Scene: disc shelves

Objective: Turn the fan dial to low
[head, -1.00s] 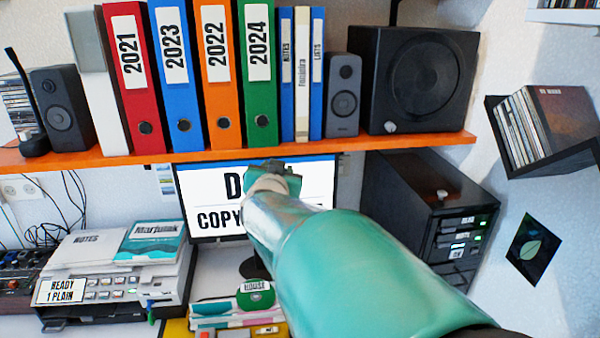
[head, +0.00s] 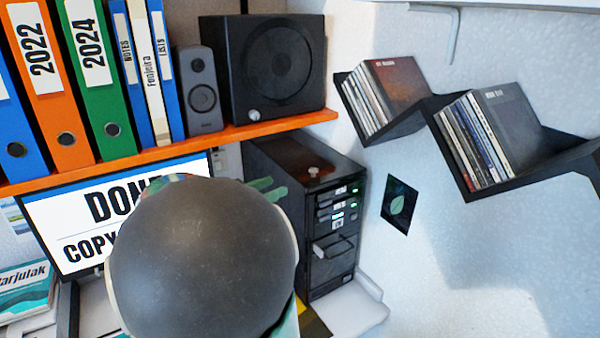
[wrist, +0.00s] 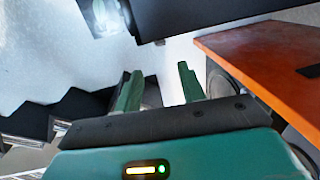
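No dial in view carries a readable fan label. A small pale knob (head: 315,172) sits on top of the black tower (head: 345,225) in the head view. Another pale knob (head: 254,114) is on the front lower corner of the large black speaker (head: 280,70). My gripper (head: 265,190) shows only as green finger parts left of the tower-top knob, mostly hidden behind my dark round arm joint. In the wrist view my gripper (wrist: 160,88) is open, with two green fingers apart and nothing between them. I cannot make out a dial there.
The orange shelf (head: 270,128) with binders and speakers hangs above the monitor (head: 85,215); its orange board (wrist: 265,75) lies close right of the fingers in the wrist view. Black zigzag disc shelves (head: 465,190) are on the right wall.

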